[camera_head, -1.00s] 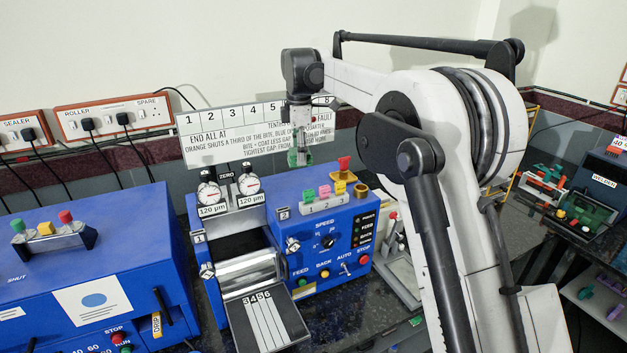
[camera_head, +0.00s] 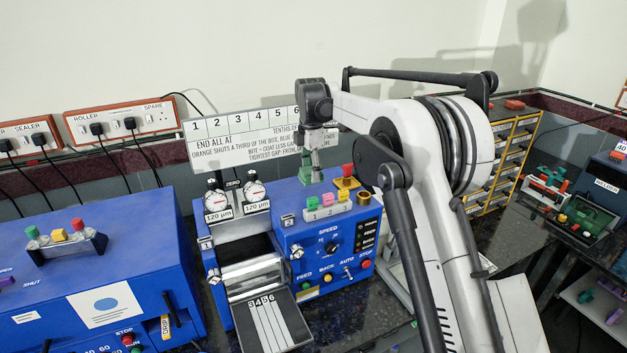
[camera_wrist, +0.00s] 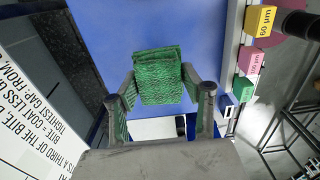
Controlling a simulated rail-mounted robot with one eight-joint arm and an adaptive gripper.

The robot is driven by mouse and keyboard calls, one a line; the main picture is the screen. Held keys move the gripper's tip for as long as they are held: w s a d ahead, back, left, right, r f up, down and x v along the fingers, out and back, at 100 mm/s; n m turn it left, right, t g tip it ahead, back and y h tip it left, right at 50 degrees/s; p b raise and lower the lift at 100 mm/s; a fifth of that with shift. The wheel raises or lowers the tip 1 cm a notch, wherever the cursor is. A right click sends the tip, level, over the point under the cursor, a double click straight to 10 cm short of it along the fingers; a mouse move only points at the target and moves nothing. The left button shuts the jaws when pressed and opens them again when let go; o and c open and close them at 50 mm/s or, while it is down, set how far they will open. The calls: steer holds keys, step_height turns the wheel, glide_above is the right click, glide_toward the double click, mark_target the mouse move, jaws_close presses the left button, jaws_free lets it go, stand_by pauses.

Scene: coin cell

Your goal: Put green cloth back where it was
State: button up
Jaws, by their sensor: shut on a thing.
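The green cloth (camera_wrist: 158,75) is a textured, folded pad between the fingers of my gripper (camera_wrist: 158,98) in the wrist view. My gripper is shut on it. In the head view my gripper (camera_head: 312,168) points down and holds the cloth (camera_head: 305,175) above the rear of the blue roller machine (camera_head: 300,237), just in front of the white lettered board. The machine's blue top lies below the cloth in the wrist view. The gap between cloth and machine is hard to judge.
Green, pink and yellow blocks stand in a rack (camera_head: 328,212) on the machine, near a red knob (camera_head: 347,170). Two dial gauges (camera_head: 216,202) stand left of the gripper. The lettered board (camera_head: 240,138) stands behind. A blue sealer box (camera_head: 90,270) is at the left.

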mark_target(313, 191)
steer(key=shift+w+d+f, duration=0.2)
steer(key=shift+d+f, duration=0.1)
steer(key=shift+f, duration=0.05)
steer(key=shift+f+p, duration=0.65)
steer(key=shift+f, duration=1.25)
steer(key=shift+f, duration=0.15)
steer(key=o, duration=1)
